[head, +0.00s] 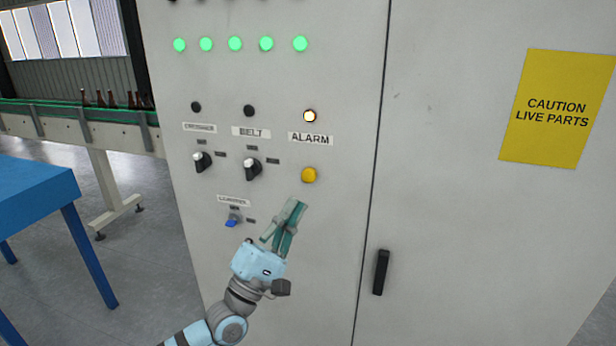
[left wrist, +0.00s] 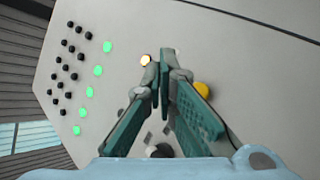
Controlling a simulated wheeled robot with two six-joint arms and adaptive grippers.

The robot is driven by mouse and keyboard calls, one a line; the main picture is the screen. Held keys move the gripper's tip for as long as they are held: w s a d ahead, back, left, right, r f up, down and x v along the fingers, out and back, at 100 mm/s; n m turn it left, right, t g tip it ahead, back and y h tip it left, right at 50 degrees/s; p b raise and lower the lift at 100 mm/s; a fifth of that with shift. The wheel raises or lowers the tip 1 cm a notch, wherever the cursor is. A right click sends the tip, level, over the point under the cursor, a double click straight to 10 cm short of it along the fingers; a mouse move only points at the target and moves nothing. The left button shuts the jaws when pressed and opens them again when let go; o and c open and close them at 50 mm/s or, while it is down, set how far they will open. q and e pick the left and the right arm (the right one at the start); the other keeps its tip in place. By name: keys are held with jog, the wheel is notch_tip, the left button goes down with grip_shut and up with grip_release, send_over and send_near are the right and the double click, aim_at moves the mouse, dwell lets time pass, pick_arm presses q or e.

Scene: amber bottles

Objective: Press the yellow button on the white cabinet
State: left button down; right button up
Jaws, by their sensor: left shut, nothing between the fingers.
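The white cabinet (head: 340,60) fills the middle of the head view. Its round yellow button (head: 309,175) sits below the ALARM label and a lit lamp (head: 309,116). My left gripper (head: 297,204) is shut and empty, its fingertips a little below and left of the button in the head view. In the left wrist view the yellow button (left wrist: 202,90) shows beside the right finger of my left gripper (left wrist: 163,60), partly covered by it. The gap between fingertips and panel is hard to judge. My right gripper is not in view.
Two black selector switches (head: 252,168) and a blue switch (head: 233,220) are left of the button. A black door handle (head: 381,272) is at lower right. A blue table (head: 35,190) and a conveyor with bottles (head: 110,100) stand to the left.

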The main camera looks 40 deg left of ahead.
aim_at(309, 176)
pick_arm(q)
jog(key=shift+w, duration=0.1)
jog(key=w+a+b, duration=0.1)
jog(key=w+b, duration=0.1)
jog(key=w+a+b, duration=0.1)
jog(key=w+b, duration=0.2)
jog(key=w+a+b, duration=0.1)
jog(key=w+b, duration=0.1)
jog(key=w, duration=0.1)
jog(key=shift+w+f+b, duration=0.1)
jog(key=shift+w+b, duration=0.05)
jog(key=shift+b, duration=0.15)
dwell(1.3)
jog(key=shift+w+a+b, duration=0.1)
jog(key=shift+w+b, duration=0.3)
jog(key=shift+b, duration=0.15)
